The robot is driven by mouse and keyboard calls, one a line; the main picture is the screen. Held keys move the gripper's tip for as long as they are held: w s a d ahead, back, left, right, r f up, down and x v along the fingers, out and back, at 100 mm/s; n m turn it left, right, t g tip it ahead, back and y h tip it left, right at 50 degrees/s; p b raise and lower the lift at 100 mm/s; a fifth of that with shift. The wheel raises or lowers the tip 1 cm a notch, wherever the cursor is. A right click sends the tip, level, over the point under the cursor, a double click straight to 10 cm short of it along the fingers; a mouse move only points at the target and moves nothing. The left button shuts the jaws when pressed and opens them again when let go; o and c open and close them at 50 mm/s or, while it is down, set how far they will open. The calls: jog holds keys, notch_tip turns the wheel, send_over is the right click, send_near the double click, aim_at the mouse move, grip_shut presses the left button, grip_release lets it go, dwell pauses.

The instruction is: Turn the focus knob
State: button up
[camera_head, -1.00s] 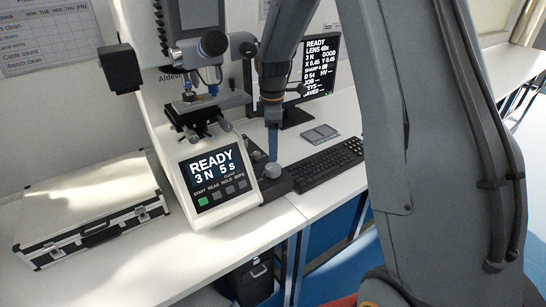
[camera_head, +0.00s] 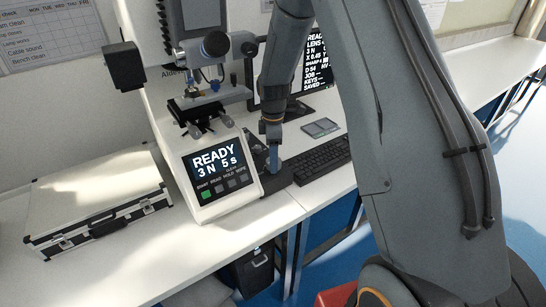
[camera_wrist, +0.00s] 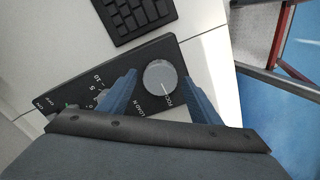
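The focus knob (camera_wrist: 160,77) is a round grey knob with a white pointer line, on a dark control box (camera_wrist: 178,53). A partly covered label beside it begins "FOC". My gripper (camera_wrist: 160,77) is open, with one blue finger on each side of the knob in the wrist view. I cannot tell whether the fingers touch it. In the head view my gripper (camera_head: 273,158) points down at the control box (camera_head: 278,177) and hides the knob. A second knob (camera_wrist: 102,94), by the "LOAD N" scale, is partly behind the left finger.
The hardness tester (camera_head: 222,180) with its "READY 3 N 5 s" display stands left of the box. A keyboard (camera_wrist: 130,18) lies just beyond the box. A monitor (camera_head: 316,60) and a small grey pad (camera_head: 320,127) stand behind. A silver case (camera_head: 95,195) lies far left.

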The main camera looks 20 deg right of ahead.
jog(key=c, duration=0.9)
jog(key=shift+m, duration=0.4)
jog(key=m+b, duration=0.1)
jog(key=m, duration=0.3)
jog(key=shift+m, duration=0.3)
jog(key=m+b, duration=0.1)
jog(key=m, duration=0.4)
jog(key=shift+m, duration=0.3)
jog(key=m, duration=0.6)
jog(key=shift+w+b, duration=0.1)
jog(key=shift+b, duration=0.3)
jog(key=m, duration=0.6)
jog(key=shift+d, duration=0.1)
jog(key=shift+m, duration=0.4)
